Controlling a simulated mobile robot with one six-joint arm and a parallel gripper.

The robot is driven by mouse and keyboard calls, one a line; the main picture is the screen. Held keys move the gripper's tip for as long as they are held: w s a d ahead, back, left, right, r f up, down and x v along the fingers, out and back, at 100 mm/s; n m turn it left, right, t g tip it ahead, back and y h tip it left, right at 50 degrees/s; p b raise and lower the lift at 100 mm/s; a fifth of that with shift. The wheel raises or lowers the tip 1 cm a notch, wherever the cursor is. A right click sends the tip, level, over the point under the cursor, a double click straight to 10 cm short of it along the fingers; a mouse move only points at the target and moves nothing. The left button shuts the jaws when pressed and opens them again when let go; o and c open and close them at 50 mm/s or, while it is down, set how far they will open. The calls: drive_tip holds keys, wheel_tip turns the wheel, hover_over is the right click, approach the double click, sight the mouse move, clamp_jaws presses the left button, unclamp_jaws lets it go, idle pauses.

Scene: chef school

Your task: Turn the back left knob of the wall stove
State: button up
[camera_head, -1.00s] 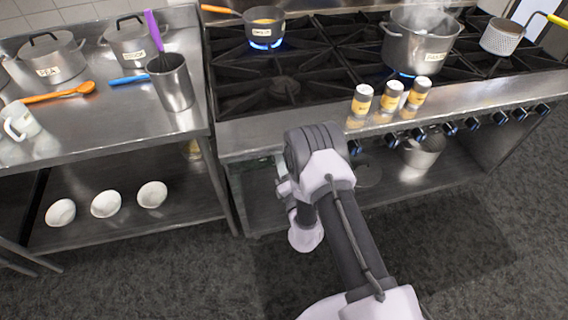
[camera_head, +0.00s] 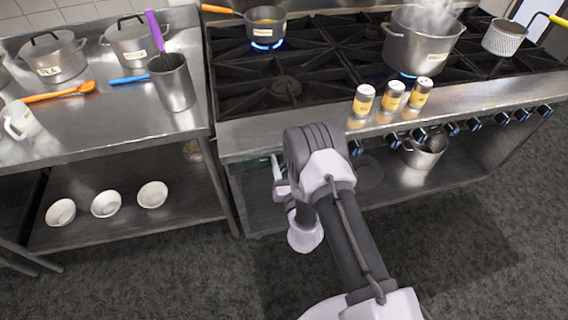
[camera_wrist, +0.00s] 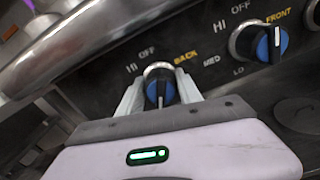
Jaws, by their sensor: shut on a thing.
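The wall stove (camera_head: 258,131) stands behind my arm, with a row of blue and black knobs along its front. In the wrist view, a knob marked "BACK" (camera_wrist: 160,88) sits between the fingers of my gripper (camera_wrist: 160,94), which is shut on it. The knob's pointer stands about upright in that view, with "OFF" and "HI" printed at its upper left. A second knob, marked "FRONT" (camera_wrist: 265,43), is to the right, apart from the gripper.
A pot with a blue flame (camera_head: 265,22) is at the back left burner, and a large steaming pot (camera_head: 421,45) is to its right. Several yellow-labelled shakers (camera_head: 393,97) stand on the front ledge. A steel table (camera_head: 95,135) is at left.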

drive_tip(key=shift+w+r+n, duration=0.1)
drive_tip(key=shift+r+n, duration=0.05)
drive_tip(key=shift+n, duration=0.35)
idle(0.3)
drive_tip(key=o, duration=1.4)
drive_tip(key=shift+c, duration=0.2)
drive_tip(key=shift+f, duration=0.2)
